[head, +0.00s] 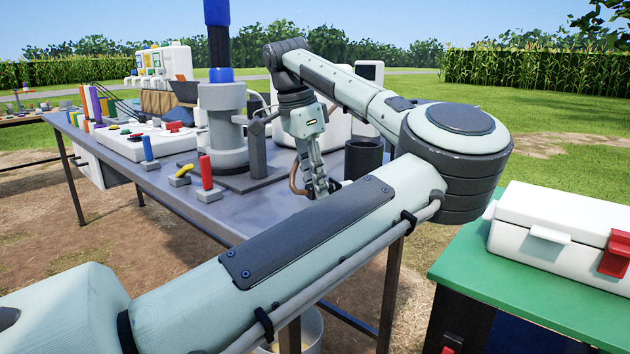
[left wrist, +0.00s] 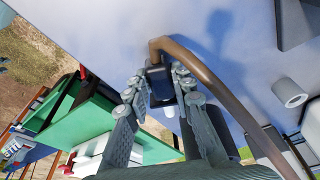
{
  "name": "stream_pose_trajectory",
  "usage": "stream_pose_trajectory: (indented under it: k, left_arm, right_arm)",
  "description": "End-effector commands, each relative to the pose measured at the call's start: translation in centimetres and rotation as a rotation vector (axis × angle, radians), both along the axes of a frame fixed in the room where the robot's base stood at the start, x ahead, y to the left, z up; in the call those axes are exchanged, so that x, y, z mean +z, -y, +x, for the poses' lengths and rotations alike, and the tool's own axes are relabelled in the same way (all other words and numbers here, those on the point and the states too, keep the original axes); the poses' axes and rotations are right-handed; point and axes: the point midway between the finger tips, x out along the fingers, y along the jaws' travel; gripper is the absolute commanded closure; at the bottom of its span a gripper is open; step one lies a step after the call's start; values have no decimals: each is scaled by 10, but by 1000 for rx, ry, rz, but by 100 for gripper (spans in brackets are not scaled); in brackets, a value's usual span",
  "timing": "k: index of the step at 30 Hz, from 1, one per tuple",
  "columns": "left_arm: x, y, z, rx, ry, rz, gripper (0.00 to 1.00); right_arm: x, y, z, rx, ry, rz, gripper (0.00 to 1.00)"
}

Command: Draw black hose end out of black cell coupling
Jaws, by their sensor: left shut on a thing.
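My left gripper (head: 320,187) reaches down over the grey table beside a brown hose (head: 296,180). In the left wrist view my left gripper (left wrist: 160,88) has its fingers closed around a dark, blocky piece, which I take for the black hose end (left wrist: 156,76). The brown hose (left wrist: 215,83) bends over at this piece and runs off to the lower right. The fingers hide the sides of the piece. I cannot make out the black cell coupling clearly, nor whether the hose end is still seated in it. My right gripper is not in view.
The grey table (head: 232,222) carries a dark cup-like cylinder (head: 363,160) right of the gripper and a grey post-like stand (head: 226,130) to the left. A green table (head: 470,262) with a white case (head: 560,225) stands at right.

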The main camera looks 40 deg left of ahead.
Motion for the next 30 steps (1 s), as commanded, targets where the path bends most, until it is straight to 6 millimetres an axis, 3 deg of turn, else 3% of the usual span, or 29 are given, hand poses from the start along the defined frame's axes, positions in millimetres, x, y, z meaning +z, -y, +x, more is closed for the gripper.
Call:
stream_pose_trajectory:
  k: [18,19,24,30]
  left_arm:
    - [-13,0,0,0,0,0,100]
    - [-13,0,0,0,1,0,76]
    - [-12,0,0,0,1,0,54]
    - [-12,0,0,0,0,0,53]
  right_arm:
    - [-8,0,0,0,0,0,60]
    - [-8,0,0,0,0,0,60]
    - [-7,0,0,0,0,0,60]
    - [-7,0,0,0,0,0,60]
